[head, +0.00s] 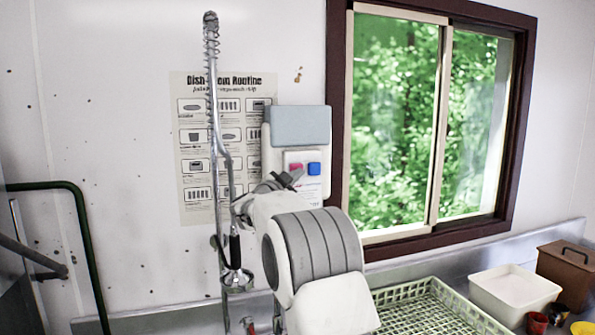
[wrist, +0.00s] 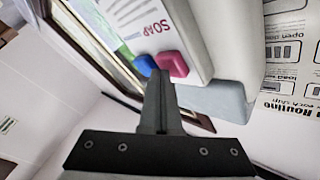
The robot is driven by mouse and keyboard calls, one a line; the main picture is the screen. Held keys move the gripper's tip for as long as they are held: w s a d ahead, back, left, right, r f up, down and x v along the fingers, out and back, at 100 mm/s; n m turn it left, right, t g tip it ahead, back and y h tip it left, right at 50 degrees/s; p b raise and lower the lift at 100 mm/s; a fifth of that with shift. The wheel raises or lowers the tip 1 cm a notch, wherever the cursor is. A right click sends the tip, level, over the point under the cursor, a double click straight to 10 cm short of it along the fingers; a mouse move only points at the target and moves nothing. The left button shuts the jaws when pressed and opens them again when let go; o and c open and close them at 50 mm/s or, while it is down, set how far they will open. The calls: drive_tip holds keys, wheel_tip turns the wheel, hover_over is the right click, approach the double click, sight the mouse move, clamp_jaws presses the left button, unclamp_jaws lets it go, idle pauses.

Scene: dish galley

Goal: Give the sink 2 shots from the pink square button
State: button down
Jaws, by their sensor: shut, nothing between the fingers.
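The pink square button (head: 296,167) sits on the front panel of the wall dispenser (head: 297,125), just left of a blue button (head: 314,169). In the wrist view the pink button (wrist: 173,63) and the blue button (wrist: 145,65) are close up, beside the word SOAP. My gripper (head: 291,179) is shut and empty, just below the pink button in the head view. In the wrist view my gripper's fingertips (wrist: 160,76) lie at the edge between the two buttons. I cannot tell whether they touch. My arm hides the area below the dispenser, and no sink basin is clearly visible.
A spray faucet (head: 230,170) stands left of my arm before a wall poster (head: 194,210). A window (head: 432,120) is right of the dispenser. A green rack (head: 462,318), white tub (head: 514,290) and brown box (head: 566,275) stand at lower right.

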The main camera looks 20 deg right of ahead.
drive_tip(key=shift+w+p, duration=0.35)
drive_tip(key=shift+w, duration=0.05)
idle(0.4)
drive_tip(key=shift+s, duration=0.1)
drive_tip(key=shift+s+b, duration=1)
drive_tip(key=shift+s, duration=0.1)
drive_tip(key=shift+w, duration=0.1)
drive_tip(key=shift+w+p, duration=0.3)
drive_tip(key=shift+p, duration=0.3)
